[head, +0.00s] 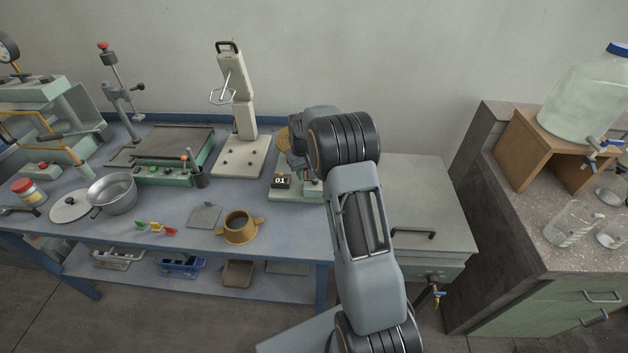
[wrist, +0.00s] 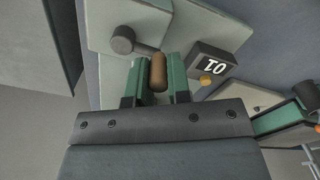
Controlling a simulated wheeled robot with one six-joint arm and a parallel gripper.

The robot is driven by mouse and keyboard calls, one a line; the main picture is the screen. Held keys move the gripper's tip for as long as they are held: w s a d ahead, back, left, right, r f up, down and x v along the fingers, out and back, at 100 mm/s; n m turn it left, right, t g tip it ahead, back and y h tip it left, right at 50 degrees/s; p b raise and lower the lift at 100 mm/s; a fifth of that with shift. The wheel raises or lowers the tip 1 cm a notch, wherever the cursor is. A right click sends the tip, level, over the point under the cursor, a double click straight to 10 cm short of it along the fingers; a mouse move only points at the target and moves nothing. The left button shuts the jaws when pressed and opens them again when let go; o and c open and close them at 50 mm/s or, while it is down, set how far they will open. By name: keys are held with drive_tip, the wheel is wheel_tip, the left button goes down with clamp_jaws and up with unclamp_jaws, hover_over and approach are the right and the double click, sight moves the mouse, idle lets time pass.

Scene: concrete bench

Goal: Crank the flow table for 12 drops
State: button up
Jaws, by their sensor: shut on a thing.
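The flow table (head: 285,193) stands at the right end of the blue bench, mostly hidden behind my arm in the head view. Its counter (head: 281,181) reads 01 and also shows, turned over, in the wrist view (wrist: 212,62). In the wrist view the crank has a grey hub (wrist: 122,40) and a brown handle (wrist: 158,72). My gripper (wrist: 158,88) is shut on the brown handle, with one green-lined finger on each side of it. In the head view the fingers and the handle are hidden by my arm.
A brass ring mould (head: 239,227) sits at the bench's front edge, with a flat grey plate (head: 204,215) beside it. A mixer (head: 237,110) stands to the left.

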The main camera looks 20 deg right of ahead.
drive_tip(key=shift+w+d, duration=0.35)
drive_tip(key=shift+d, duration=0.35)
drive_tip(key=shift+w+d, duration=0.1)
drive_tip(key=shift+d, duration=1.65)
drive_tip(key=shift+s, duration=0.2)
